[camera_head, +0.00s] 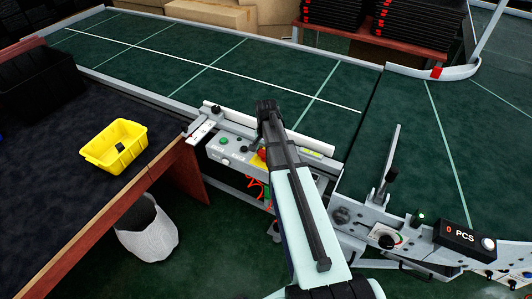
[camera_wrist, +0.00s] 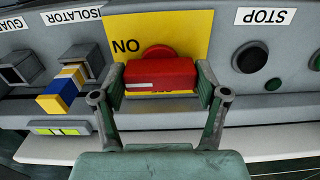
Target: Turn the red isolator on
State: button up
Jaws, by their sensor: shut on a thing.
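The red isolator (camera_wrist: 160,76) is a red handle on a yellow plate (camera_wrist: 185,30) with upside-down "ON" lettering, in the wrist view. Its bar lies across the picture, with a round red part behind it. My gripper (camera_wrist: 160,84) is shut on the handle, one finger at each end. In the head view a little of the red isolator (camera_head: 262,154) shows beside my arm on the grey control panel (camera_head: 230,160). My arm hides most of the isolator and my fingertips there.
In the wrist view, a blue and yellow block (camera_wrist: 62,90) sticks out left of the isolator. A dark round button (camera_wrist: 250,57) is at right, below the "STOP" label (camera_wrist: 265,16). In the head view, a yellow bin (camera_head: 112,145) stands on the dark table; the green conveyor (camera_head: 190,65) lies behind.

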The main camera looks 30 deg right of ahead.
jog(key=o, duration=1.2)
jog(key=shift+c, duration=0.2)
notch_tip(320, 180, up, 12)
